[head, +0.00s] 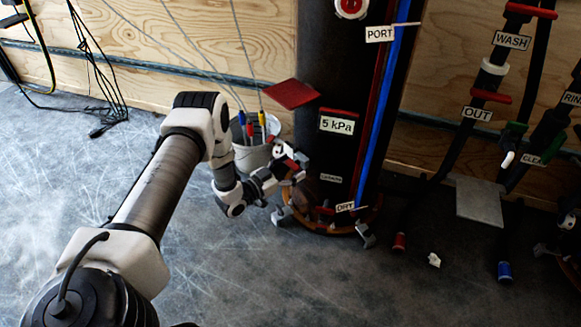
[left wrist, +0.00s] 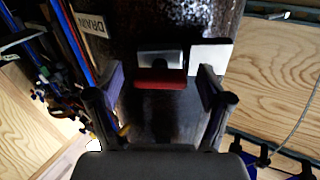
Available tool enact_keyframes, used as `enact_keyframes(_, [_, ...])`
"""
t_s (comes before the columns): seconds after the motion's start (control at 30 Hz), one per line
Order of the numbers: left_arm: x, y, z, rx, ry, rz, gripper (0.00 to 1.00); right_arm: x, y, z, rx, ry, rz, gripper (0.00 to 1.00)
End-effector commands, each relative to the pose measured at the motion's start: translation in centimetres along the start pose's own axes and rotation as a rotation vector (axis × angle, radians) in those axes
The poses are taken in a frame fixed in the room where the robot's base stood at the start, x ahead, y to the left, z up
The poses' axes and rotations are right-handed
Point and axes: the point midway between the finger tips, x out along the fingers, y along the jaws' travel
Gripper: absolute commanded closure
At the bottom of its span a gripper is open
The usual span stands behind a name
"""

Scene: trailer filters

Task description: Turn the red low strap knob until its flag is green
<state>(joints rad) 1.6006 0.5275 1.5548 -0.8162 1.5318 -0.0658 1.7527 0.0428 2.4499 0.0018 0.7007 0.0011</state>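A red bar (left wrist: 160,79) on a grey metal block shows on the black column in the left wrist view; I take it for the low strap knob, but cannot be sure. A white plate (left wrist: 211,53) sits beside it. My left gripper (left wrist: 157,84) is open, with one finger on each side of the red bar and visible gaps to it. In the head view the left gripper (head: 291,163) is at the low left side of the black column (head: 331,60), hiding the knob. A tilted red plate (head: 291,94), perhaps a flag, stands out above it. My right gripper cannot be made out.
A grey bucket (head: 252,156) with coloured-tipped rods stands behind my left arm. Labelled hoses and a grey plate (head: 478,200) are to the right. Clamp feet (head: 364,234) ring the column's base. The floor at the front is mostly clear.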

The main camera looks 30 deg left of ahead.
Motion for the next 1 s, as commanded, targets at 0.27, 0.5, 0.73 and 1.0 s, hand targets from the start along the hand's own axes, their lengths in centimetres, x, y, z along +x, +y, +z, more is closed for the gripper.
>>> enact_keyframes(0.27, [-1.9,-0.1,0.1,-0.002,-0.002,-0.003,0.21,0.0,0.0,0.0,0.000,0.000,0.000,0.60])
enact_keyframes(0.5, [-8.0,-0.2,0.1,-0.003,-0.002,-0.005,0.21,0.0,0.0,0.0,0.000,0.000,0.000,0.60])
enact_keyframes(0.73, [-11.7,0.0,0.0,-0.001,-0.001,-0.002,0.21,0.0,0.0,0.0,0.000,0.000,0.000,0.60])
enact_keyframes(1.0, [-12.0,0.0,0.0,0.000,0.000,0.001,0.21,0.0,0.0,0.0,0.000,0.000,0.000,0.60])
